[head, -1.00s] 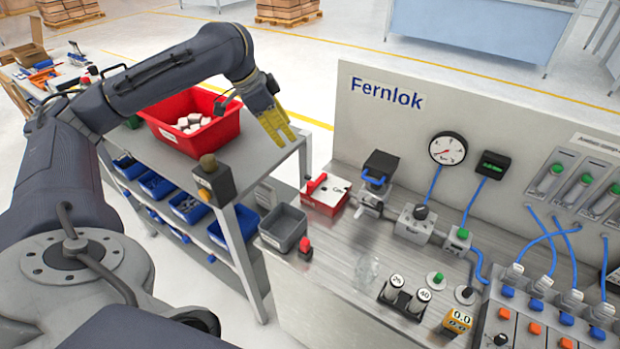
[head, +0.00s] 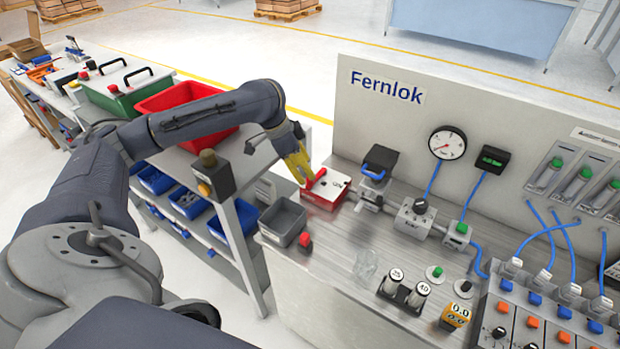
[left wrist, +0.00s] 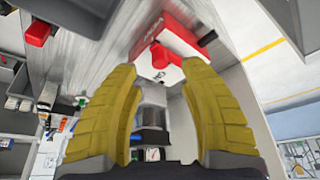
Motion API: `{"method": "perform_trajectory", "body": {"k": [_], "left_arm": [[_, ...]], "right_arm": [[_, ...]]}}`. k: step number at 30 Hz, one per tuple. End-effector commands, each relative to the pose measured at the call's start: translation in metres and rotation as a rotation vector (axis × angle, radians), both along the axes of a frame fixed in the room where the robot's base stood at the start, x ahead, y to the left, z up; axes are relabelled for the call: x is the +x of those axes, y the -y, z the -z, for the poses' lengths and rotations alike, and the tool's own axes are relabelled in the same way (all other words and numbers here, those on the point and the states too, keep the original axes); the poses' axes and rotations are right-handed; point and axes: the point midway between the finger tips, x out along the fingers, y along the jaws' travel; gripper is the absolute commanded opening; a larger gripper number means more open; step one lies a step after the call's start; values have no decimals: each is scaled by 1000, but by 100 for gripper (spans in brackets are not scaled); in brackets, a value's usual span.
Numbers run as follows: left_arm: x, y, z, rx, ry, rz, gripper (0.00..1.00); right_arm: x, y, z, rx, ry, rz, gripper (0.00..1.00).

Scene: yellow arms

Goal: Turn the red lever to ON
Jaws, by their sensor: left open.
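The red lever (head: 317,178) sits on a red box with a white top plate (head: 333,185) at the left end of the bench. In the left wrist view the lever (left wrist: 163,56) shows ahead, between and beyond my fingertips, with the box (left wrist: 172,28) around it. My left gripper (head: 302,178) has yellow fingers, is open and empty, and hangs just left of the lever, pointing down towards it. In the left wrist view the fingers (left wrist: 165,75) stand apart on both sides of the lever. I cannot make out the plate's lettering clearly.
A black block with a blue handle (head: 379,163) stands right of the lever box. A grey bin (head: 283,222) and a red button (head: 305,240) sit in front. A side table carries a red bin (head: 185,105). Upright Fernlok panel (head: 480,120) stands behind.

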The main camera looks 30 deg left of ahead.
Motion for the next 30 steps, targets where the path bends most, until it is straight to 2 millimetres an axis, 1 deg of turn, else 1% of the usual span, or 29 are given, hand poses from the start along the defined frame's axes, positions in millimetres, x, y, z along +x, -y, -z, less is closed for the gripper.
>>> {"method": "perform_trajectory", "body": {"k": [1,3,10,16,25,26,30], "left_arm": [[2,3,8,-3,-3,1,42],[4,5,17,-2,-2,0,42],[11,11,37,-1,-1,-1,42],[13,13,44,0,1,0,42],[13,13,45,0,1,0,42],[13,13,45,0,1,0,44],[13,13,44,0,1,0,27]], "right_arm": [[0,0,0,0,0,0,42],[0,0,0,0,0,0,42],[0,0,0,0,0,0,42],[0,0,0,0,0,0,42],[0,0,0,0,0,0,42],[0,0,0,0,0,0,42],[0,0,0,0,0,0,42]]}}
